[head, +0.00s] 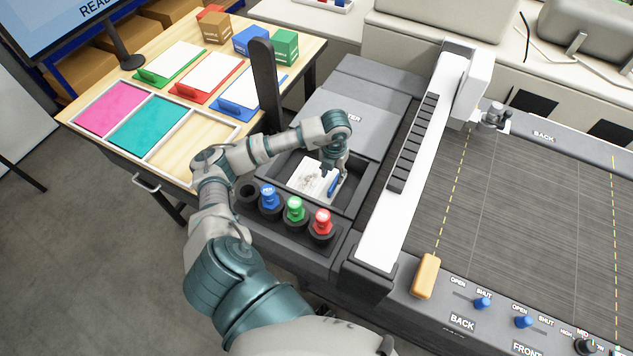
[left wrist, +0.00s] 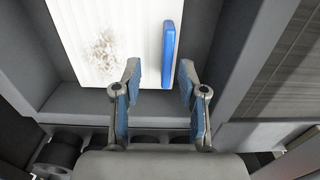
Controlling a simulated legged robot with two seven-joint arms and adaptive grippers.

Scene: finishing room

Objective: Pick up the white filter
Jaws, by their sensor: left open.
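The white filter (head: 306,177) lies in a dark grey recessed tray. It is a white panel with a brownish dirt smudge and a blue strip-like handle along its right side. In the left wrist view the filter (left wrist: 85,60) fills the upper left, with the blue handle upright on it. My left gripper (head: 331,170) is over the right part of the tray. In the left wrist view the gripper (left wrist: 160,82) is open and empty, its fingers pointing toward the handle's near end. The handle is not clearly between the fingertips. My right gripper is not in view.
Blue (head: 269,197), green (head: 294,209) and red (head: 322,222) knobbed plugs stand in holders before the tray (head: 352,202). A white gantry (head: 405,160) and a large flat bed (head: 520,200) lie right. A wooden table with colored trays stands left.

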